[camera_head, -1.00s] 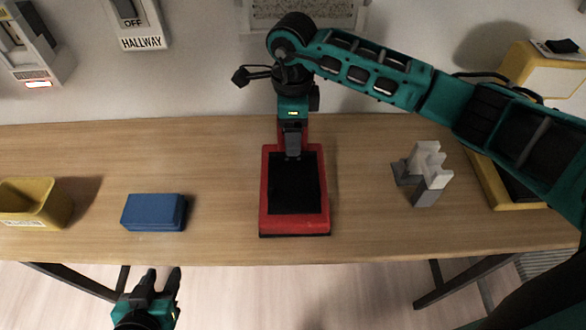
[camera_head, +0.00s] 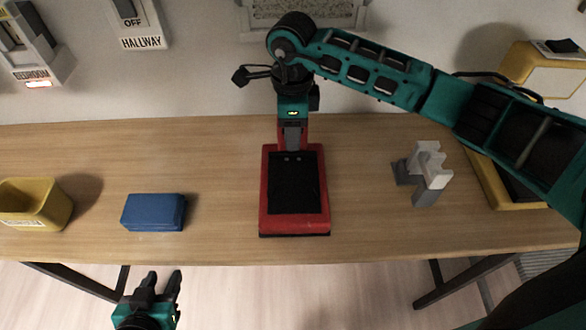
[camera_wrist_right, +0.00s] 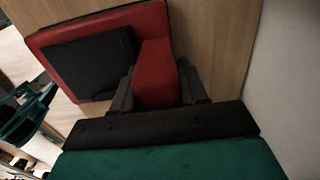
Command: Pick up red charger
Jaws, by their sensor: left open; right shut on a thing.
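The red charger (camera_head: 265,205) stands on the wooden table in the middle of the head view. It has a red frame, a black sloping face and a red upright part at its back. My right gripper (camera_head: 293,140) reaches over it from above and is shut on that back part. In the right wrist view the red back part (camera_wrist_right: 156,72) sits between the two fingers of my right gripper (camera_wrist_right: 157,92). The charger's base appears to rest on the table. My left gripper (camera_head: 160,284) is open and empty in front of the table's front edge, at the lower left.
A blue block (camera_head: 152,212) and a yellow bin (camera_head: 38,203) stand left of the charger. A grey-white holder (camera_head: 428,172) and a yellow-framed device (camera_head: 487,180) stand to the right. The wall with switches (camera_head: 143,30) is close behind. Bare table lies on both sides of the charger.

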